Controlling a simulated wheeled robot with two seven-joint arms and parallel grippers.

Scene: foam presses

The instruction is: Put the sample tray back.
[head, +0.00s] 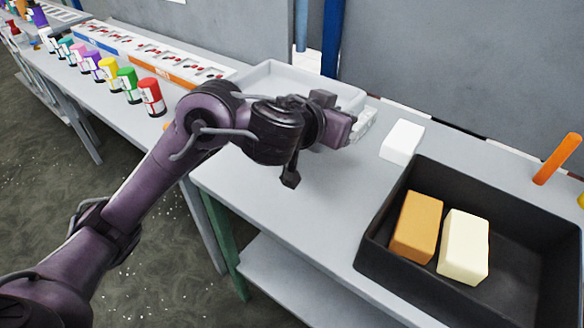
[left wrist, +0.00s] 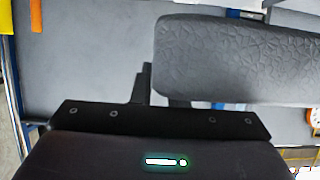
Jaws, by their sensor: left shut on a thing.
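The sample tray, a pale grey shallow tray (head: 287,76) with rounded corners, is at the back of the bench in the head view, partly hidden behind my left arm. I cannot tell whether the tray touches the bench. My right gripper is not in view.
A white block (head: 402,141) stands right of the gripper. A black bin (head: 377,232) at the right holds an orange block (head: 416,227) and a cream block (head: 463,246). Several coloured cups, including a red one (head: 151,97), line the left. The bench front (head: 290,215) is clear.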

